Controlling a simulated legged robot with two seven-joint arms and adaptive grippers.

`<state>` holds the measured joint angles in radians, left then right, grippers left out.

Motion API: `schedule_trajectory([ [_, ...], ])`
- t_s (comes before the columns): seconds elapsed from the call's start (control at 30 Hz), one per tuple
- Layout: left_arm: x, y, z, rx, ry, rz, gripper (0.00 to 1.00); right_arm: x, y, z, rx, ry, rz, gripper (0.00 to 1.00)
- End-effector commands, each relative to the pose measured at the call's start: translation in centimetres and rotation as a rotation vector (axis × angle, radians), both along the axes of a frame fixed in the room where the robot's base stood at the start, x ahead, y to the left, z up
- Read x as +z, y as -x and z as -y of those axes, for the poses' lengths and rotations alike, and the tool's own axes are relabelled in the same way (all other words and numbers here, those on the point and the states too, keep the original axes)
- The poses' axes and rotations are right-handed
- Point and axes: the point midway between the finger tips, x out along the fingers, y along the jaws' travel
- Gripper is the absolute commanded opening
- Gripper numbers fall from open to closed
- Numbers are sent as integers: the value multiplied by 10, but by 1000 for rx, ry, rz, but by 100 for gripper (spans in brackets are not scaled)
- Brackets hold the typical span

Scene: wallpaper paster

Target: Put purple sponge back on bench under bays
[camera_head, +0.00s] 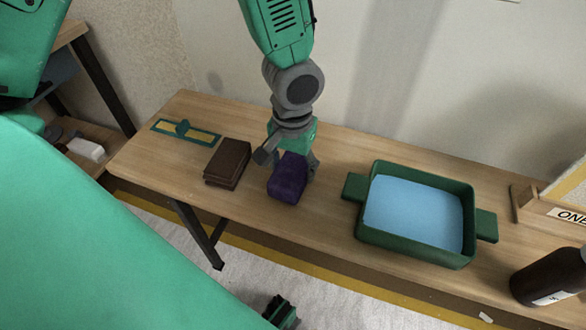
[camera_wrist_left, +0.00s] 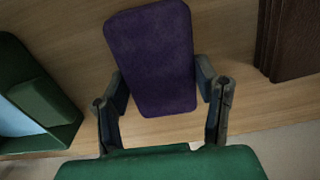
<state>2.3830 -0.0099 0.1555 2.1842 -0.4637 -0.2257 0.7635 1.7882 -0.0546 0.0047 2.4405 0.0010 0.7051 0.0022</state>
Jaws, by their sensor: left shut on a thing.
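The purple sponge (camera_head: 288,179) is a dark block at the middle of the wooden bench (camera_head: 330,210). My left gripper (camera_head: 289,162) reaches down over it from above and is shut on it, with a finger on each side. The wrist view shows the sponge (camera_wrist_left: 154,52) between the two fingers of the left gripper (camera_wrist_left: 161,82), with bench wood behind it. I cannot tell whether its underside touches the bench. A dark green and black part shows at the bottom edge of the head view; it may be my right gripper, and its jaws cannot be made out.
A brown stacked block (camera_head: 228,163) lies just left of the sponge. A green tool with yellow strips (camera_head: 186,131) lies further left. A green tray (camera_head: 415,252) with a light blue inside stands to the right. The bench's front edge is near.

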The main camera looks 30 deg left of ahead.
Motion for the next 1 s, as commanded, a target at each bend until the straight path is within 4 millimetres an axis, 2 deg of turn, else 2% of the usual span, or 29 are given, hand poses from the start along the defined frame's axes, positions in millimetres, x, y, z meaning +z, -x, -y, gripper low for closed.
schedule_trajectory([
  [0.03,-5,0,0,-1,-2,-1,25,1,0,0,0,0,1,40],
  [0.1,-7,-1,0,0,0,2,15,1,0,0,0,0,1,40],
  [0.23,-7,-1,0,0,0,3,15,1,0,0,0,0,1,40],
  [0.27,-7,-1,0,0,1,2,58,1,0,0,0,0,1,40],
  [0.3,-7,-1,0,0,1,2,72,1,0,0,0,0,1,40],
  [0.33,-7,-1,0,0,1,2,76,1,0,0,0,0,1,40],
  [0.63,-7,0,0,0,1,2,76,-1,0,0,0,0,1,40],
  [0.8,-14,0,0,0,2,1,76,-14,0,0,0,0,1,40],
  [1.0,37,-2,0,1,0,4,76,21,-1,0,0,0,2,40],
])
